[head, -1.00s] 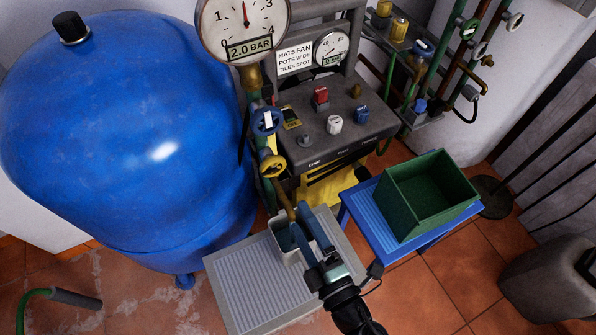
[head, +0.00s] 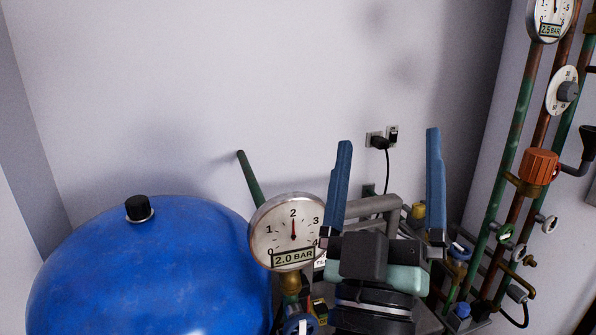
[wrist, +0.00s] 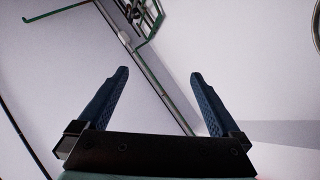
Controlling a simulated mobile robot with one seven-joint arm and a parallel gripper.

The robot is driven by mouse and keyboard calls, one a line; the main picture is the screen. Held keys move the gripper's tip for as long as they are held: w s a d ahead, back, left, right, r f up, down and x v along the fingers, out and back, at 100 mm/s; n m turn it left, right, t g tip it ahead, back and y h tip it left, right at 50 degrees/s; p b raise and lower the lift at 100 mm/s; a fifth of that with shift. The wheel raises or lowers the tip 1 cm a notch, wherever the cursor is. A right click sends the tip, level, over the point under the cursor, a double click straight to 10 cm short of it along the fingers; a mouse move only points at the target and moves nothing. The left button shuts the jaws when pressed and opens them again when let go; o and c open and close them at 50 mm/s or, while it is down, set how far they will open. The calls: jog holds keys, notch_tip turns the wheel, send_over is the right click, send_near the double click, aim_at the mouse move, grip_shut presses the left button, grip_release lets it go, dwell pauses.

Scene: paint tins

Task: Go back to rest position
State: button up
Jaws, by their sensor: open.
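My gripper (head: 388,190) is raised in the middle right of the head view, with its two blue fingers pointing up and spread wide apart. It is open and nothing is between the fingers. In the wrist view my gripper (wrist: 158,78) also shows its two fingers apart and empty, against pale walls. In the head view the gripper and wrist hide much of the equipment behind them.
A large blue tank (head: 150,270) stands at the left. A round pressure gauge (head: 291,233) reading 2.0 BAR is just left of my gripper. Pipes with valves, including an orange one (head: 539,166), run up the right. The wall (head: 220,80) above is mostly bare.

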jog(key=s+a+r+m+t+y, duration=0.1)
jog(key=s+a+r+y, duration=0.35)
jog(key=r, duration=0.35)
jog(key=s+a+r+m+t+y, duration=0.1)
jog(key=s+a+r+y, duration=0.2)
jog(key=s+a+r, duration=0.35)
notch_tip(320, 180, up, 13)
jog(key=w+d+h+p, duration=0.1)
jog(key=w+d+p, duration=0.1)
jog(key=p, duration=1.1)
jog(key=shift+w+d, duration=0.15)
